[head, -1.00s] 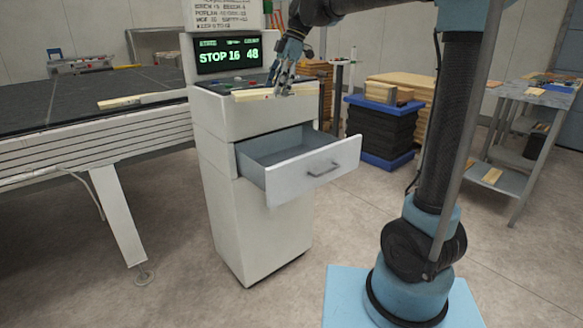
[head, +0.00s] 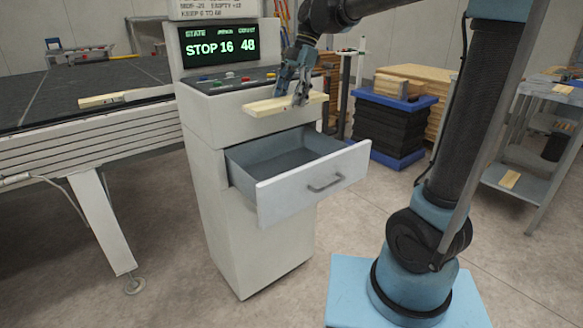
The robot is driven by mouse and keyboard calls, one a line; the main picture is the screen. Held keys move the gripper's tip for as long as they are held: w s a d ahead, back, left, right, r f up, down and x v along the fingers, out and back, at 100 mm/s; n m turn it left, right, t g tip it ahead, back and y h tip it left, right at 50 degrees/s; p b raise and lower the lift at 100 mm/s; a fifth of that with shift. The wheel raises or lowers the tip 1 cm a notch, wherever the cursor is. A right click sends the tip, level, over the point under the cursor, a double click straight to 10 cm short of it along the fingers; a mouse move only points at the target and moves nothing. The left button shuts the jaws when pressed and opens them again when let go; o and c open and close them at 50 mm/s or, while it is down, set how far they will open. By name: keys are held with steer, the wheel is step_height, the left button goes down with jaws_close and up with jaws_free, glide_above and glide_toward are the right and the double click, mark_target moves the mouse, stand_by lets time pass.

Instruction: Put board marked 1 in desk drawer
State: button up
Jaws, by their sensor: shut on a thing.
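My gripper (head: 299,98) is shut on a pale wooden board (head: 266,107). It holds the board roughly level in front of the console's button panel, above the drawer. No mark on the board can be read at this size. The desk drawer (head: 314,185) in the white console (head: 247,240) is pulled open toward the front right. Its visible inside is empty. The board and gripper are above the drawer's back part and do not touch its front.
The console screen (head: 219,46) reads STOP 16 48. Another board (head: 102,100) lies on the dark conveyor table (head: 40,103) at left. A grey shelf cart (head: 527,178) with boards is at far right. Floor before the drawer is clear.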

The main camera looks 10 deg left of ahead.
step_height(320, 180, down, 25)
steer(key=shift+r, duration=0.1)
stand_by(0.6)
steer(key=o, duration=1.2)
steer(key=v, duration=1.2)
